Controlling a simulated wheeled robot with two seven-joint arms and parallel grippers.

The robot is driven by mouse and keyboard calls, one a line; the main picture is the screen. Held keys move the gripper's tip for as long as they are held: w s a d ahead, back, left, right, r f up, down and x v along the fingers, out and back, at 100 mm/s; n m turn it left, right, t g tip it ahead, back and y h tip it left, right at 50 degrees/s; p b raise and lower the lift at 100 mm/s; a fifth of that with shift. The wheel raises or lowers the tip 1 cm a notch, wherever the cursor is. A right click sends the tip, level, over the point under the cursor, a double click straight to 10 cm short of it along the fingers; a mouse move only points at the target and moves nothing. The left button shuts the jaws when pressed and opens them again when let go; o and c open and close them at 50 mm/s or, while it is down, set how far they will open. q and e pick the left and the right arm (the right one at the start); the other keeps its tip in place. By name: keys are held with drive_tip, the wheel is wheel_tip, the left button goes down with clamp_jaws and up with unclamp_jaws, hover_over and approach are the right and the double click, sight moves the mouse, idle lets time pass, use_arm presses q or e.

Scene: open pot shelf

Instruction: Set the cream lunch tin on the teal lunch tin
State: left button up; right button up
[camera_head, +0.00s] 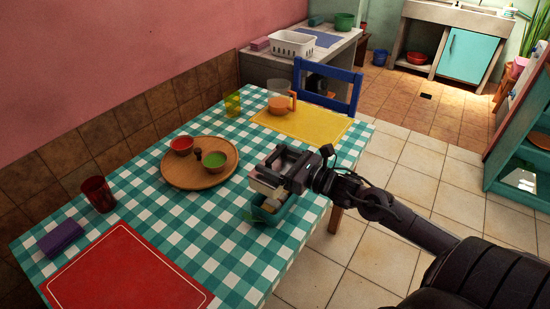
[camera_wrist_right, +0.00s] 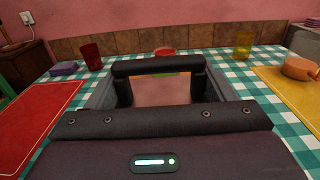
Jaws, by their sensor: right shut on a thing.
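My right gripper (camera_head: 272,172) is shut on the cream lunch tin (camera_head: 263,188), near the table's right edge. Only part of the cream tin shows in the head view, below the dark fingers. The teal lunch tin (camera_head: 282,213) stands on the checked cloth just below it, partly hidden by the gripper and the cream tin. I cannot tell whether the two tins touch. In the right wrist view, a pale surface (camera_wrist_right: 163,92) shows between the fingers, and the teal tin cannot be made out. My left gripper is not in view.
A round wooden board (camera_head: 184,184) with bowls lies left of the gripper. A red mat (camera_head: 125,275), red cup (camera_head: 98,194) and purple cloth (camera_head: 60,237) are at the front left. The cloth between is clear.

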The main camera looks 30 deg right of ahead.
wheel_tip(320, 180, down, 3)
drive_tip(key=shift+a+r+b, duration=0.1)
drive_tip(key=shift+b, duration=0.9)
drive_tip(key=shift+f+b, duration=0.55)
drive_tip(key=shift+f, duration=0.35)
drive_tip(key=shift+f+b, duration=0.55)
drive_tip(key=shift+b, duration=0.15)
drive_tip(key=o, duration=0.9)
drive_tip(key=shift+o, duration=0.2)
drive_tip(key=shift+s+f, duration=0.1)
